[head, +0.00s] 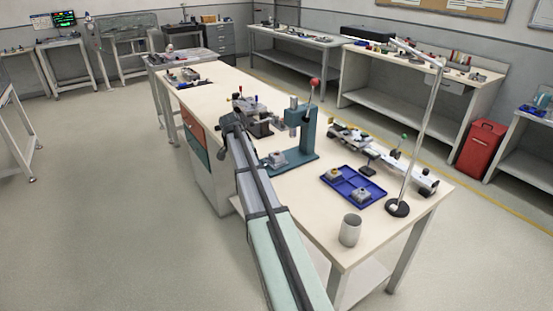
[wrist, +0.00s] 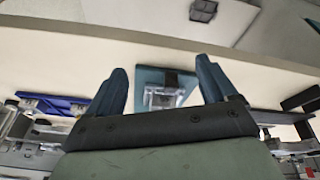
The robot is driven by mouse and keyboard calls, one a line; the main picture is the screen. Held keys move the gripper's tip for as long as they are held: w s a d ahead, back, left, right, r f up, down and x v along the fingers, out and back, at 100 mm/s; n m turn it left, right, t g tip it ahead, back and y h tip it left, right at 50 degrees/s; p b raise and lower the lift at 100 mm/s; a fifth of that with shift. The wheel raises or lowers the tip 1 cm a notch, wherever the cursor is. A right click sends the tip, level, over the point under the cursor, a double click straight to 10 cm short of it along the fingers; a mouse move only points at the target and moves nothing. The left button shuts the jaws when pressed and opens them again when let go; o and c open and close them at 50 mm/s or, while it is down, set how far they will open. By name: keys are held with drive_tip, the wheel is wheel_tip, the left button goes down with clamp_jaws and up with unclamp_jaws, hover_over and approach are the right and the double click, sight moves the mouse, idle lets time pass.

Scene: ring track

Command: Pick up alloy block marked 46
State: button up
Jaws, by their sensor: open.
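The number 46 cannot be read on any block in either view. A small metallic block (head: 278,158) sits on the base of the teal press (head: 303,135) in the head view. Two more small blocks, one (head: 333,174) and another (head: 362,194), sit in the blue tray (head: 349,187). In the wrist view, my gripper (wrist: 165,75) is open, its two dark blue fingers apart with nothing held. A metallic block-like piece (wrist: 163,97) on a teal plate shows beyond and between the fingers. In the head view, the fingertips are hard to make out beside the press.
The press has a red-knobbed lever. A grey cup (head: 350,229) stands at the near table edge, and a lamp with a round base (head: 397,208) stands at the right. A long metal fixture (head: 385,155) lies along the far edge. A vise-like device (head: 255,115) stands left of the press.

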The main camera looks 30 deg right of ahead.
drive_tip(key=w+d+r+m, duration=0.3)
drive_tip(key=d+r+m, duration=0.1)
drive_tip(key=d+r, duration=0.6)
approach(277, 154)
drive_tip(key=shift+w+a+f+h, duration=0.1)
drive_tip(key=shift+a+f+h, duration=0.1)
drive_tip(key=shift+f, duration=0.4)
drive_tip(key=shift+w+a+f+h, duration=0.1)
drive_tip(key=shift+f+h, duration=0.1)
drive_tip(key=shift+f, duration=0.35)
drive_tip(key=shift+d+x, duration=0.15)
drive_tip(key=shift+x, duration=1.4)
drive_tip(key=shift+d+x, duration=0.1)
drive_tip(key=shift+x, duration=1.5)
drive_tip(key=shift+s+r, duration=0.1)
drive_tip(key=c, duration=1.3)
